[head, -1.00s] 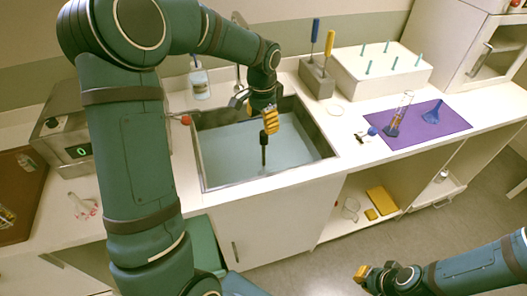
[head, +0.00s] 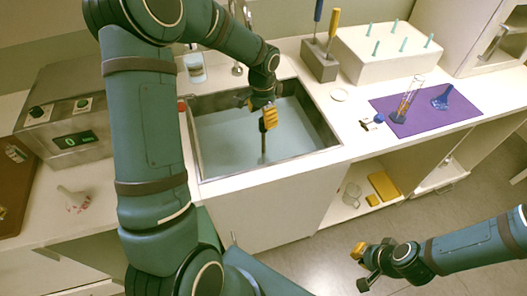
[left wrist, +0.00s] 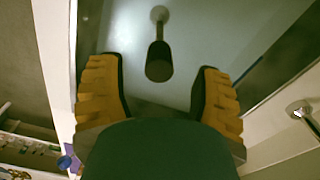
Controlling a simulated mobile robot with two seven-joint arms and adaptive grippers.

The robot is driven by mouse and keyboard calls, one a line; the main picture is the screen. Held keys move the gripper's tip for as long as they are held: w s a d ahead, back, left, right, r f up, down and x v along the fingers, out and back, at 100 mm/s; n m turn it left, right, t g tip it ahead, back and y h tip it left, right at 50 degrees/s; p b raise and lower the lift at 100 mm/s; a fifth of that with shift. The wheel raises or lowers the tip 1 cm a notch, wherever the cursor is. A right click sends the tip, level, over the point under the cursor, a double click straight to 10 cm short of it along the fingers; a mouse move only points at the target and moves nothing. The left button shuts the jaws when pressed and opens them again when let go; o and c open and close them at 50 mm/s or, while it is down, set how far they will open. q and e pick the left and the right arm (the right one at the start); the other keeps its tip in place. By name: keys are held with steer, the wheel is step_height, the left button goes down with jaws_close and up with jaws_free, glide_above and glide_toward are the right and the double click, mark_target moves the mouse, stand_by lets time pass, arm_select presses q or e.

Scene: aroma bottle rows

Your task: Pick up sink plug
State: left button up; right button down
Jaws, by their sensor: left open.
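The sink plug is a dark upright stem (head: 264,148) standing in the water of the sink (head: 212,150). In the left wrist view its thick black handle (left wrist: 158,60) points towards the camera, with a small grey round end beyond it. My left gripper (head: 268,118) is over the sink at the top of the stem. Its yellow ridged fingers are open, one on each side of the handle in the left wrist view (left wrist: 160,92), with gaps on both sides. My right gripper (head: 361,266) is low at the right, away from the sink; its jaw opening is unclear.
The sink rim surrounds my left gripper. A grey block with two screwdriver-like tools (head: 319,60), a white box with teal pegs (head: 385,50) and a purple mat (head: 425,118) with glassware are to the right. A machine with a display (head: 68,115) is at left.

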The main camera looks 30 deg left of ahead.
arm_select(q)
steer(key=shift+w+d+f+b, duration=0.1)
steer(key=shift+f+b, duration=0.15)
steer(key=shift+f, duration=1.1)
steer(key=shift+w+f+b, duration=0.1)
steer(key=shift+f+b, duration=0.1)
steer(key=shift+f, duration=1.15)
jaws_close()
